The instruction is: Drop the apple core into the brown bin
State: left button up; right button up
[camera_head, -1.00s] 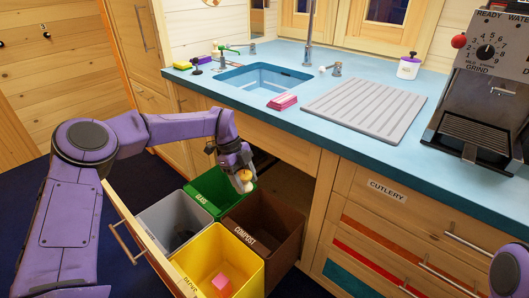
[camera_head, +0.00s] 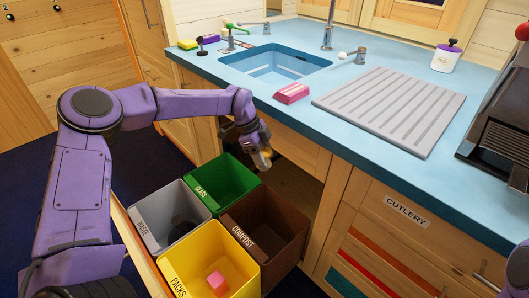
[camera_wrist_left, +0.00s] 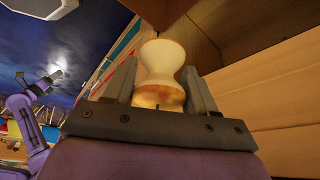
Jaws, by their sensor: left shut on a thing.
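My left gripper (camera_head: 262,152) is shut on the pale, waisted apple core (camera_head: 266,159). In the left wrist view the apple core (camera_wrist_left: 161,72) stands between the two grey fingers, wide at both ends and browner near the palm. In the head view the gripper points down, above and behind the bins, near the back edges of the green and brown bins. The brown bin (camera_head: 290,232), labelled COMPOST, is open at the top, and its visible inside looks empty.
The pulled-out drawer also holds a green GLASS bin (camera_head: 226,180), a grey WASTE bin (camera_head: 165,222) with something dark inside, and a yellow PACKS bin (camera_head: 190,258) with a pink block (camera_head: 217,281). The blue counter (camera_head: 285,108) overhangs behind the gripper.

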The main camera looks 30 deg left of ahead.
pick_arm(q)
notch_tip(320, 180, down, 4)
jog(key=shift+w+f+b, duration=0.15)
jog(key=shift+f+b, duration=0.05)
jog(key=shift+b, duration=0.85)
jog(key=shift+r, duration=0.1)
jog(key=o, duration=1.1)
jog(key=v, duration=1)
jog(key=shift+a+r+p, duration=0.1)
jog(key=shift+r+p, duration=0.2)
